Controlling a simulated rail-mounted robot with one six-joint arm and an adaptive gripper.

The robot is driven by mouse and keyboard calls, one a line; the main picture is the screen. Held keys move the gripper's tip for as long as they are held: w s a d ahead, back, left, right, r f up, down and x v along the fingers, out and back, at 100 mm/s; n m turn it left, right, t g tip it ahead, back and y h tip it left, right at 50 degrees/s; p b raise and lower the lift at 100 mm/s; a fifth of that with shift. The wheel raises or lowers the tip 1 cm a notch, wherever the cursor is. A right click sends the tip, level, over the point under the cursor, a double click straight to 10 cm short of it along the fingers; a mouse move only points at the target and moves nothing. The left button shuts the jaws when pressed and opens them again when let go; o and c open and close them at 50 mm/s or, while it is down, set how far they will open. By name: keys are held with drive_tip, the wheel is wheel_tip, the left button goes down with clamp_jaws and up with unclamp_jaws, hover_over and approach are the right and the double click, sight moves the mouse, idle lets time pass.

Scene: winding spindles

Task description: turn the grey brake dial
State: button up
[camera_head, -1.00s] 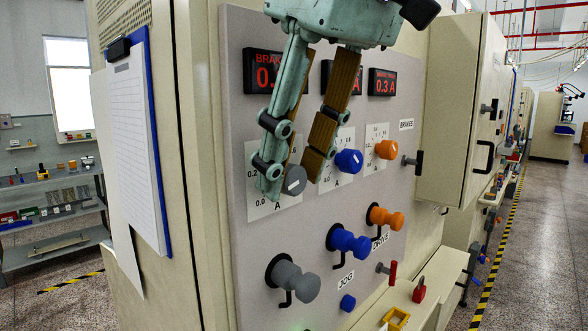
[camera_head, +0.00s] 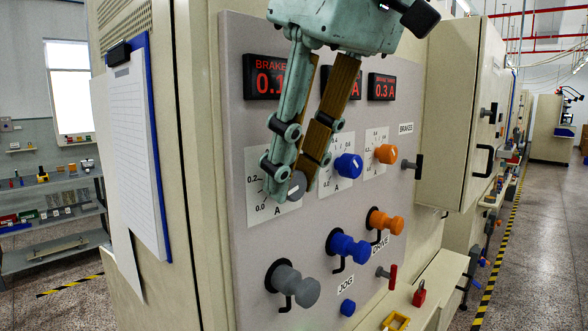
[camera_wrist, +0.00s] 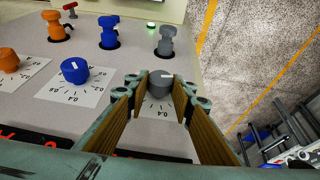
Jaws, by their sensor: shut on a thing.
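The grey brake dial (camera_head: 297,185) sits on its white scale plate (camera_head: 257,208) at the left of the brake row, with a white pointer mark on its face. My gripper (camera_head: 288,187) reaches down in front of the panel with its fingertips at the dial. In the wrist view the grey dial (camera_wrist: 159,84) lies between the two brown-padded fingers, and my gripper (camera_wrist: 158,92) is shut on it. The red display (camera_head: 268,77) above the dial reads about 0.1, partly hidden by my finger.
The blue dial (camera_head: 348,166) and orange dial (camera_head: 386,153) stand to the right. Grey (camera_head: 293,285), blue (camera_head: 348,246) and orange (camera_head: 386,220) jog knobs stick out below. An open cabinet door (camera_head: 462,115) is at the right, and a clipboard (camera_head: 139,150) hangs at the left.

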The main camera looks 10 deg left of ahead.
drive_tip(key=shift+w+d+r+g+y+p, duration=0.15)
drive_tip(key=shift+g+y+p, duration=0.25)
drive_tip(key=shift+g+p, duration=0.4)
drive_tip(key=shift+w+d+m+g+y+p, duration=0.1)
drive_tip(key=shift+w+m+g+y+p, duration=0.15)
drive_tip(key=shift+m+g+y+p, duration=0.65)
drive_tip(key=shift+n+g+y+p, duration=0.3)
drive_tip(key=shift+p, duration=0.2)
drive_tip(key=shift+w+d+f+g+y+p, duration=0.15)
drive_tip(key=shift+f+g+y+p, duration=0.15)
drive_tip(key=shift+g+y+p, duration=0.45)
drive_tip(key=shift+w+d+f+m+g+y+p, duration=0.1)
drive_tip(key=shift+m+g+y+p, duration=0.2)
drive_tip(key=shift+g+y, duration=0.4)
drive_tip(key=shift+w+f+m+g+y+p, duration=0.1)
drive_tip(key=shift+m+g+y, duration=0.3)
drive_tip(key=shift+g+y, duration=0.2)
drive_tip(key=shift+s, duration=0.1)
drive_tip(key=o, duration=0.8)
drive_tip(key=shift+o, duration=0.2)
